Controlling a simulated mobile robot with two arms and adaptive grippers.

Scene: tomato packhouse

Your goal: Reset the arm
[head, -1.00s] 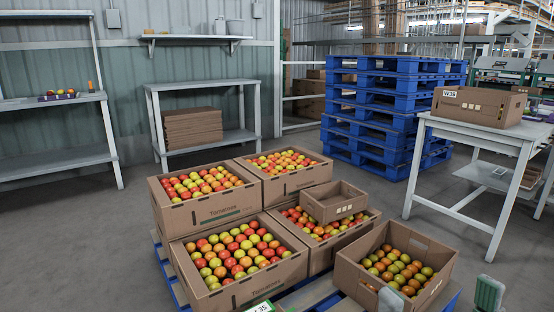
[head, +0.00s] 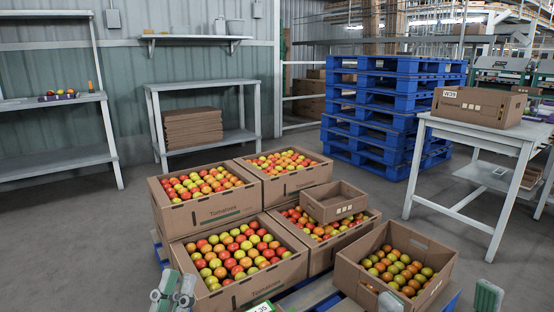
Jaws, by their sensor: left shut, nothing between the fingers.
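My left gripper (head: 174,288) shows at the bottom left edge of the head view. It is shut and empty, in front of the near left tomato crate and to its left. Two grey-green fingertips of my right gripper (head: 438,298) stand well apart at the bottom right edge, in front of the near right crate. Nothing shows between them, and the rest of that gripper is below the frame.
Several cardboard crates of tomatoes, such as the near left one (head: 228,294), stand on a blue pallet (head: 322,296). A small empty box (head: 343,207) rests on one. A white table (head: 480,133) stands right; grey floor is clear at left.

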